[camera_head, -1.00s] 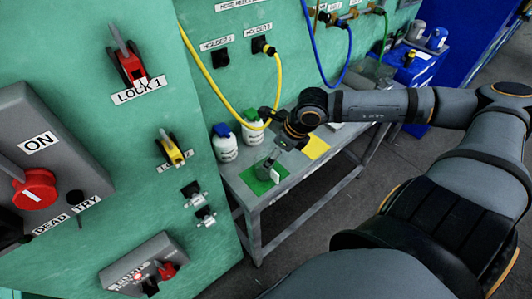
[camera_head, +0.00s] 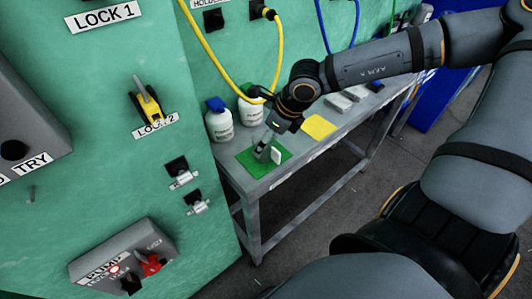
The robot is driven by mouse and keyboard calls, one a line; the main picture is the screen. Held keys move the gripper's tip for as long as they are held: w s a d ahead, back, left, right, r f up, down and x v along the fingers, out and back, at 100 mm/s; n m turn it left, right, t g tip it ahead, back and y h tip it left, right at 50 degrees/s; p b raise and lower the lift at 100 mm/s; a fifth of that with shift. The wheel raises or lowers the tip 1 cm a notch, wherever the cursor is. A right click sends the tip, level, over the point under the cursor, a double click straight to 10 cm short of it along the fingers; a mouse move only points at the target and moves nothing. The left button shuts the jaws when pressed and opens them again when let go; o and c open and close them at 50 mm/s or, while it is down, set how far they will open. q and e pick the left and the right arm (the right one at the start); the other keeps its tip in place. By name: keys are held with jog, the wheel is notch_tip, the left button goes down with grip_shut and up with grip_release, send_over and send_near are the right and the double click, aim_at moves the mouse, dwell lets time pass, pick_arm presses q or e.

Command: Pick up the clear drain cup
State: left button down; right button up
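A green mat (camera_head: 247,162) lies on the near end of the grey bench (camera_head: 262,187). A small clear, greyish upright shape that looks like the drain cup (camera_head: 263,153) stands on the mat, with a white patch beside it. My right gripper (camera_head: 270,140) reaches in from the right, directly above and close to the cup. It partly hides the cup's upper part. The fingers are small and dark, so I cannot tell their opening or whether they touch the cup. My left gripper is out of view.
Two white bottles stand behind the mat, one with a blue cap (camera_head: 219,122) and one with a green cap (camera_head: 251,108). A yellow mat (camera_head: 319,127) and grey blocks (camera_head: 340,103) lie farther right. A yellow hose (camera_head: 206,52) hangs down near my gripper.

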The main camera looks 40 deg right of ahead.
jog(key=shift+w+f, duration=0.1)
jog(key=shift+f, duration=0.1)
jog(key=c, duration=1.1)
jog(key=shift+r, duration=0.1)
